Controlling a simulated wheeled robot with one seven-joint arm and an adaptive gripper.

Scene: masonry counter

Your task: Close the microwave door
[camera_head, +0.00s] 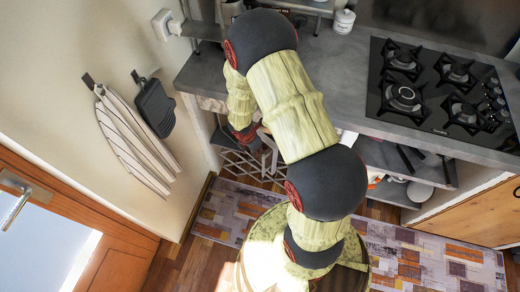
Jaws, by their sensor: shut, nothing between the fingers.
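I cannot make out the microwave or its door in this view. My arm rises from the lower middle, bends over the counter and comes down at its front edge. My gripper (268,146) is partly in view below that edge, in front of the open shelving. It is shut and holds nothing. My arm hides part of the counter and the shelves behind it.
The grey counter (342,80) carries a black gas hob (440,108) and a white jar (344,21). Open shelves (380,157) hold dishes. A patterned rug (425,252) covers the floor. A door (50,235) stands at left; a striped cloth (132,140) hangs on the wall.

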